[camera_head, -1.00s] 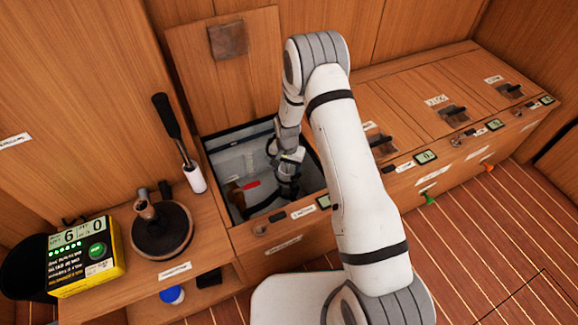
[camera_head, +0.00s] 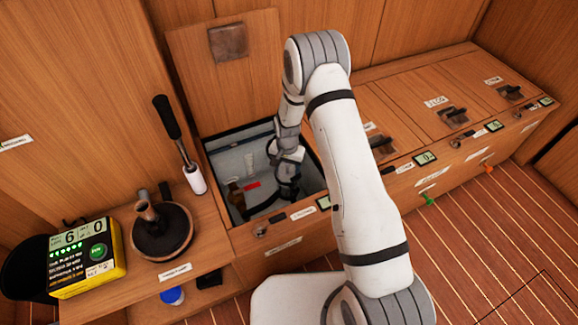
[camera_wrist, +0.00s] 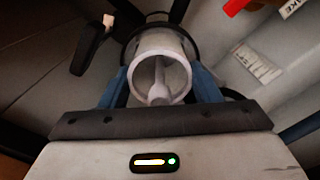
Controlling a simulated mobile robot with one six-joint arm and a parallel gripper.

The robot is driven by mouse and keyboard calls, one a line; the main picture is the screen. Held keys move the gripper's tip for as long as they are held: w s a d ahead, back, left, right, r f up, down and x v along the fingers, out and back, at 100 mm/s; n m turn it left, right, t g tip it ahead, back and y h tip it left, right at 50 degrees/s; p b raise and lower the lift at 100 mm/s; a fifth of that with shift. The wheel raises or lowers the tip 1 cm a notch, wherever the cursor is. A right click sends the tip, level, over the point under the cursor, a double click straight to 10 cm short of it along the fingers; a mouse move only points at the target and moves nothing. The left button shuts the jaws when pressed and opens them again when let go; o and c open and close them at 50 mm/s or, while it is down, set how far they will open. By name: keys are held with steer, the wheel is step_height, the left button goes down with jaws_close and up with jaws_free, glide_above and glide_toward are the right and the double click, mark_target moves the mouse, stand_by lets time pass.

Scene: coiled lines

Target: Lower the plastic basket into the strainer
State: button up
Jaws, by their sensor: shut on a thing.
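The plastic basket (camera_wrist: 160,50) is a whitish, open cylinder with a central stem, seen from above in the wrist view. My gripper (camera_wrist: 160,72) is shut on it, with a blue finger on each side. A dark round rim (camera_wrist: 185,38), which looks like the strainer, shows just beyond and partly around the basket. I cannot tell whether the basket is inside it or above it. In the head view my gripper (camera_head: 287,180) is down inside the open locker, and the basket is hidden there.
The open locker (camera_head: 228,160) has grey walls close around my gripper. A red handle (camera_wrist: 236,6) lies to the upper right in the wrist view, near a white label (camera_wrist: 258,66). A dark lever-like part (camera_wrist: 90,45) is to the left. The raised lid (camera_head: 222,85) stands behind.

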stand_by(0.3)
steer(key=o, duration=1.6)
steer(key=shift+c, duration=0.2)
steer(key=shift+r, duration=0.1)
steer(key=shift+s+r+p, duration=0.1)
steer(key=shift+r+p, duration=2)
steer(key=shift+r, duration=1.3)
steer(key=s+d+r+n+p, duration=0.1)
steer(key=s+d+r+p, duration=0.3)
steer(key=r, duration=0.9)
steer(key=s+d+r+t+p, duration=0.1)
steer(key=r+p, duration=0.4)
steer(key=r, duration=0.8)
steer(key=s+d+r+n+p, duration=0.1)
steer(key=s+d+r+p, duration=0.3)
steer(key=r, duration=0.9)
steer(key=s+d+r+n+p, duration=0.1)
steer(key=s+r+p, duration=0.6)
steer(key=r, duration=0.5)
steer(key=s+d+r+n+t+p, duration=0.1)
steer(key=s+d+r+p, duration=0.1)
steer(key=s+r+p, duration=0.5)
steer(key=s+r, duration=0.5)
steer(key=r, duration=0.1)
steer(key=shift+s+d+n+t+p, duration=0.15)
steer(key=shift+d+n+t+p, duration=0.15)
steer(key=shift+p, duration=0.05)
